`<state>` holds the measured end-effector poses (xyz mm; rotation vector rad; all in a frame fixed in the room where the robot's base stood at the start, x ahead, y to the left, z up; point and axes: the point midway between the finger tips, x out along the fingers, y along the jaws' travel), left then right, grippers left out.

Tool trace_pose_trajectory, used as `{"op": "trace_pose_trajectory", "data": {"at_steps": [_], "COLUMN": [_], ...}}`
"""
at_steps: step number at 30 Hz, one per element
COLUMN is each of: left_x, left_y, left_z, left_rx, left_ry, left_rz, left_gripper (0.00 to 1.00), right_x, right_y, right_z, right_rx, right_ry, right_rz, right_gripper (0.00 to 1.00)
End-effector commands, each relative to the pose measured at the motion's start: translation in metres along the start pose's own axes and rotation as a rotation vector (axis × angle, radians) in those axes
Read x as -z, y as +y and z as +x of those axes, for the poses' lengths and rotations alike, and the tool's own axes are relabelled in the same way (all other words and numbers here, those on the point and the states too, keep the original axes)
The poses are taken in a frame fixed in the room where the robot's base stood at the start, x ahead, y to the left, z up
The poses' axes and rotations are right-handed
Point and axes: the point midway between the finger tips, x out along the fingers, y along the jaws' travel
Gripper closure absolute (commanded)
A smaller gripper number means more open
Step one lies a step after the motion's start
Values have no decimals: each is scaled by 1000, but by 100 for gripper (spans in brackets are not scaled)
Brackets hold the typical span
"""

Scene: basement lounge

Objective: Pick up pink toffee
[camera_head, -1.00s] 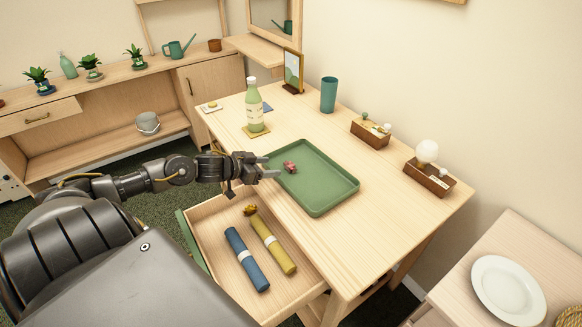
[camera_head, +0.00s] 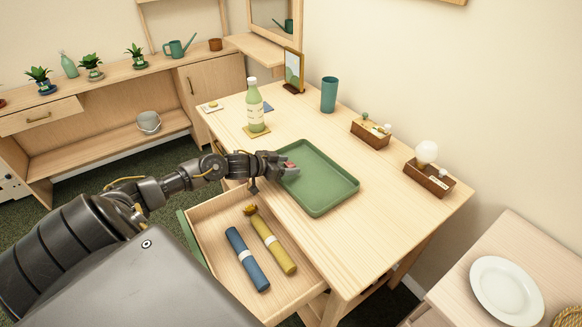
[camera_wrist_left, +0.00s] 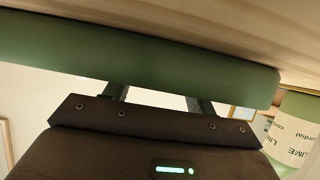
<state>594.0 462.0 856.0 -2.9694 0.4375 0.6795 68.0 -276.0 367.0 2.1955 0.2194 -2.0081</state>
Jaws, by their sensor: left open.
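The pink toffee (camera_head: 291,164) lies in the far left part of the green tray (camera_head: 322,188) on the wooden table. It is small and partly hidden by my left gripper. My left gripper (camera_head: 287,168) is open, reaching over the tray's left edge with its fingertips at the toffee. I cannot tell whether the fingers touch it. In the left wrist view a green band, seemingly the tray's rim (camera_wrist_left: 140,62), hides the ends of my fingers, and the toffee does not show. My right gripper is not in view.
A green bottle (camera_head: 254,106) stands on a coaster beyond the tray. An open drawer (camera_head: 216,232) below the table edge holds a blue roll (camera_head: 246,262) and a yellow roll (camera_head: 272,246). A teal cup (camera_head: 329,94) and two wooden boxes stand toward the wall. The table right of the tray is clear.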

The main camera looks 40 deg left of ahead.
Motion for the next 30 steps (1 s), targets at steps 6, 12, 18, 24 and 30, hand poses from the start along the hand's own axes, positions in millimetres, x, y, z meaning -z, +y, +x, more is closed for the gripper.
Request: {"op": "trace_pose_trajectory", "data": {"at_steps": [6, 12, 18, 24, 30], "left_x": [-1, -1, 0, 0, 8], "left_y": [0, 0, 0, 0, 0], "left_z": [1, 1, 1, 1, -3], "left_rx": [0, 0, 0, 0, 1], "left_ry": [-1, -1, -1, -1, 0], "left_rz": [0, 0, 1, 1, 3], "left_gripper": [44, 69, 93, 93, 93], "right_x": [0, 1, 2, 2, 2], "right_y": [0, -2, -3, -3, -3], "right_z": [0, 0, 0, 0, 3], "right_rx": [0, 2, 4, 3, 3], "right_ry": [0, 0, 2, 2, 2], "right_rz": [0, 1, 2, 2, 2], "right_gripper": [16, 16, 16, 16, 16]}}
